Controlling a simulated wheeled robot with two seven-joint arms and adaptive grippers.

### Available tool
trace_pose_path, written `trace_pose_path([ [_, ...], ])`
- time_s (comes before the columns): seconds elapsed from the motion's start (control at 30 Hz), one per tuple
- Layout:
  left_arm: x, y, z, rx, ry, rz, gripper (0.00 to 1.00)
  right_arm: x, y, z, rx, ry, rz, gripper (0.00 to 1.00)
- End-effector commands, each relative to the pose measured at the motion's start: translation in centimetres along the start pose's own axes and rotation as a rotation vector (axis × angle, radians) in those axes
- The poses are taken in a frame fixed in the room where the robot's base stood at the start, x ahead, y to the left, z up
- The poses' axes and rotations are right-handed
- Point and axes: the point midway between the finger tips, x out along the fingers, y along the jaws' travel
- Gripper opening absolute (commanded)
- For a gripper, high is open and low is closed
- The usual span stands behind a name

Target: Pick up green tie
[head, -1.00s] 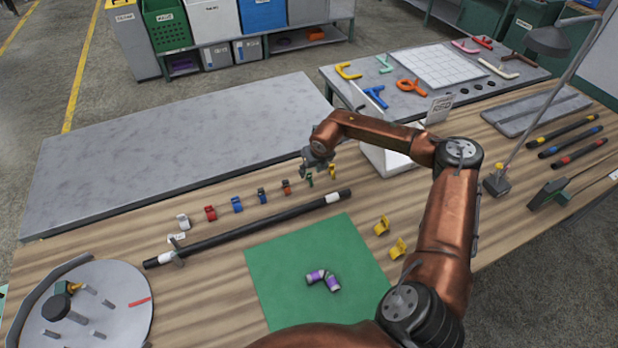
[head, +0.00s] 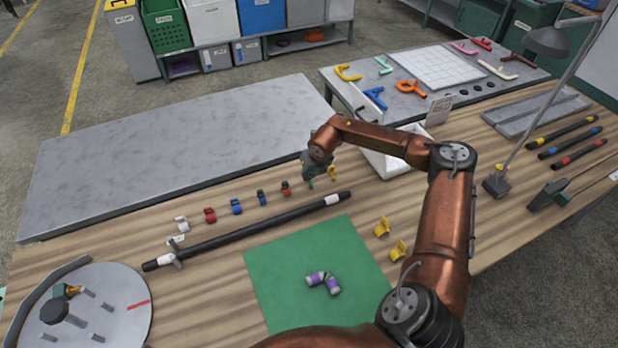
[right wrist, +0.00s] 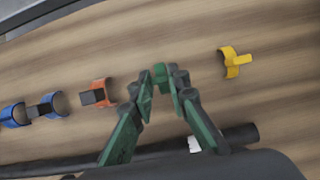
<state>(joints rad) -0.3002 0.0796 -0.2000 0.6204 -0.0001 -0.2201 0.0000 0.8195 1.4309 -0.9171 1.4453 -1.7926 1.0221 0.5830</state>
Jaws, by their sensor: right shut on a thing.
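The green tie (right wrist: 160,73) is a small clip-like piece, mostly hidden by the fingers in the right wrist view; in the head view a bit of it (head: 310,184) shows below the hand. The fingertips sit on either side of the tie. In the head view my right gripper (head: 311,175) is partly covered by its own wrist. My left gripper is not in view.
An orange tie (right wrist: 101,93) is to the left and a yellow tie (right wrist: 233,62) to the right. Blue, red and white ties continue the row. A black hose (head: 250,231) lies in front. A white bin (head: 393,164) stands close to the right.

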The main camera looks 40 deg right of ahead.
Motion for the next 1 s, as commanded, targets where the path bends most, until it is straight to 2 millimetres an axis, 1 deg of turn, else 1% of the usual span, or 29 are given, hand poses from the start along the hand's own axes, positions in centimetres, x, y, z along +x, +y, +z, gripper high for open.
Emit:
trace_pose_path([
  [0.17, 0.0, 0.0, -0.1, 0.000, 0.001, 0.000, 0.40, -0.3, 0.0, 0.2, 0.000, -0.001, 0.000, 0.06],
  [0.27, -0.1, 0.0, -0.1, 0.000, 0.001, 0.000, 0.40, -1.1, 0.0, 0.5, 0.000, -0.002, 0.000, 0.06],
  [0.4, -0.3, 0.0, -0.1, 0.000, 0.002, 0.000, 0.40, -2.9, 0.0, 1.3, 0.000, -0.004, 0.001, 0.06],
  [0.43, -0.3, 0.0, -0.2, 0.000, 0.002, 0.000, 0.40, -3.5, 0.0, 1.2, -0.001, -0.002, 0.000, 0.06],
  [0.47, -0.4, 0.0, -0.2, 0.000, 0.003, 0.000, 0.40, -4.2, 0.1, 0.9, -0.003, -0.001, -0.001, 0.06],
  [0.7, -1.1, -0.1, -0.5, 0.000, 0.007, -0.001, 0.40, -11.0, 0.7, -1.3, -0.004, -0.002, -0.003, 0.06],
  [0.8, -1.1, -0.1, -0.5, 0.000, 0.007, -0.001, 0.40, -12.8, 1.1, -3.5, -0.005, 0.001, -0.005, 0.06],
  [0.9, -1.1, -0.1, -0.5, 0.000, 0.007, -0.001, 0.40, -14.4, 1.4, -5.1, -0.004, 0.001, -0.004, 0.06],
  [1.0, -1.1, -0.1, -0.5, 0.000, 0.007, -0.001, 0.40, -15.7, 1.7, -6.2, -0.004, -0.001, -0.003, 0.06],
])
